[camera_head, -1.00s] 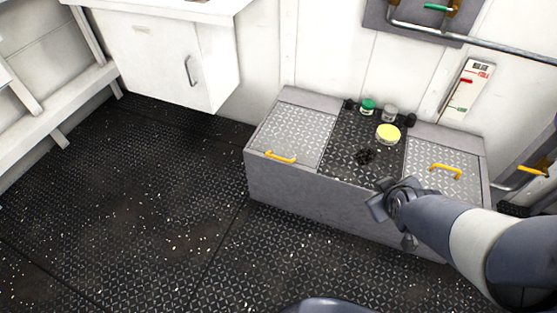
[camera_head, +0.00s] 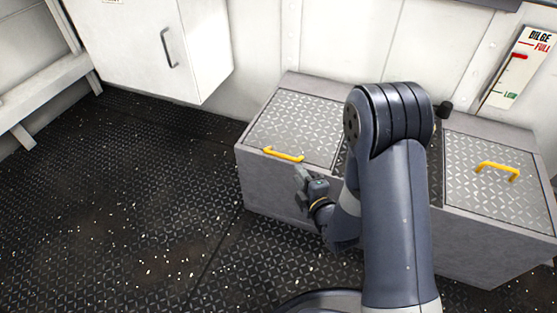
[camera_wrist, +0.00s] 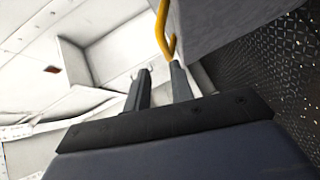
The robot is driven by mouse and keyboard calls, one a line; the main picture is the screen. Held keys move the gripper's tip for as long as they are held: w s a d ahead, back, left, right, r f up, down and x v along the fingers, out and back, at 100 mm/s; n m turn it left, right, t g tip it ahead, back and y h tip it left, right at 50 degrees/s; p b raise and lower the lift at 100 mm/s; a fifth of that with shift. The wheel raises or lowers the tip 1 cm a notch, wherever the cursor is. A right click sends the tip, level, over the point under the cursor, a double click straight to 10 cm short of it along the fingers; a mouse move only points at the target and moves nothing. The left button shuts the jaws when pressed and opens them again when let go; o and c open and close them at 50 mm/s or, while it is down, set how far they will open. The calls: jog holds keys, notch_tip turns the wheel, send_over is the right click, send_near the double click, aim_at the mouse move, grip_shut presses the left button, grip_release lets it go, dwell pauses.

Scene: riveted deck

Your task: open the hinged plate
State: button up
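A metal tread plate with a yellow handle (camera_head: 284,154) at its front edge forms the left part of the grey box's top; this left plate (camera_head: 296,128) lies flat and closed. A similar right plate (camera_head: 500,178) with its own yellow handle (camera_head: 497,169) also lies flat. My gripper (camera_head: 302,183) is in front of the box, just below and right of the left handle. In the wrist view its two fingers (camera_wrist: 159,74) stand apart with nothing between them. The left handle (camera_wrist: 163,30) shows just beyond the fingertips, apart from them as far as I can tell.
The grey box (camera_head: 270,187) stands against the white wall. My arm hides most of the dark middle section of its top. A white cabinet (camera_head: 140,45) hangs at upper left, with a bench (camera_head: 40,90) beside it. The dark tread floor (camera_head: 130,200) at left is clear.

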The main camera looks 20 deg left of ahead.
aim_at(283, 158)
jog(key=shift+n+y, duration=0.3)
jog(key=b+x, duration=0.1)
jog(key=x, duration=0.3)
jog(key=b+x, duration=0.1)
jog(key=x, duration=0.2)
jog(key=f+b+x, duration=0.1)
jog(key=x, duration=0.3)
jog(key=shift+a, duration=0.35)
grip_shut()
